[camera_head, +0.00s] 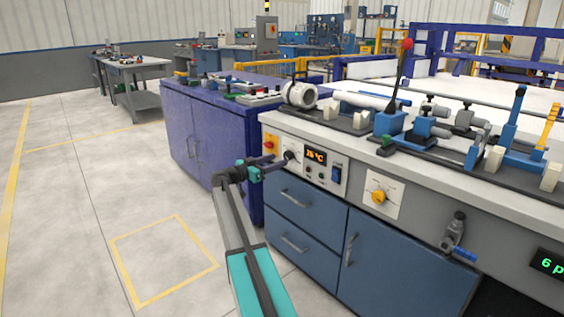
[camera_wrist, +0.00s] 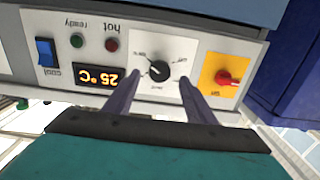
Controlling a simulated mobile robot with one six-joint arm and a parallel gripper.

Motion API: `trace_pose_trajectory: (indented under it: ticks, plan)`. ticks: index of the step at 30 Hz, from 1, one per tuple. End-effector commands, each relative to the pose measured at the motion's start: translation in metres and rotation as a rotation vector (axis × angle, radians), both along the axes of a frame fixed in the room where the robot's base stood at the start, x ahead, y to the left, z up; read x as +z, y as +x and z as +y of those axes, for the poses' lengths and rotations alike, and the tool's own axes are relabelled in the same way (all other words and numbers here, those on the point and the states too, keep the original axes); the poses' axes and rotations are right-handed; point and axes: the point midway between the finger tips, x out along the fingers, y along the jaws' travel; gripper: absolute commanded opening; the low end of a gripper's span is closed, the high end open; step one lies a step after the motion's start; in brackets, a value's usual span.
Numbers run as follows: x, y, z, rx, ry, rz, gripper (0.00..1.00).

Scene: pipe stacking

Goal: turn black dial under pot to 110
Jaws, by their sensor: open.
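The black dial (camera_wrist: 159,71) sits on a white plate on the grey bench-front panel. In the head view the dial (camera_head: 289,155) is partly covered by my gripper (camera_head: 281,161). In the wrist view, which shows the panel upside down, my gripper (camera_wrist: 160,84) is open. Its two fingers are on either side of the dial, with gaps between fingers and dial. The orange display (camera_wrist: 98,76) beside it seems to read 25 °C. A white, pot-like cylinder (camera_head: 299,95) lies on the bench top above the panel.
A red knob on a yellow plate (camera_wrist: 228,78) is beside the dial. A blue switch (camera_wrist: 46,52) and red and green lamps are on the panel's other side. A yellow knob (camera_head: 379,196) is farther right. Blue drawers (camera_head: 305,200) are below; open floor lies left.

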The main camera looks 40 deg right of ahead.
Motion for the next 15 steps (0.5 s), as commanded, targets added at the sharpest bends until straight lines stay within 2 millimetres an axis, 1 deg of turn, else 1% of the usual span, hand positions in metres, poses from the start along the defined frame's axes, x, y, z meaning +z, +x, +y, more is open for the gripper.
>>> trace_pose_trajectory:
  ticks: [1, 6, 10, 15]
  plan:
    - [-0.002, -0.001, -0.009, -0.003, 0.000, 0.000, 0.50]
    - [-0.001, -0.002, -0.029, -0.002, 0.000, 0.001, 0.50]
    - [-0.001, -0.003, -0.038, -0.002, 0.001, 0.001, 0.50]
    - [0.000, -0.003, -0.042, 0.000, 0.001, 0.001, 0.50]
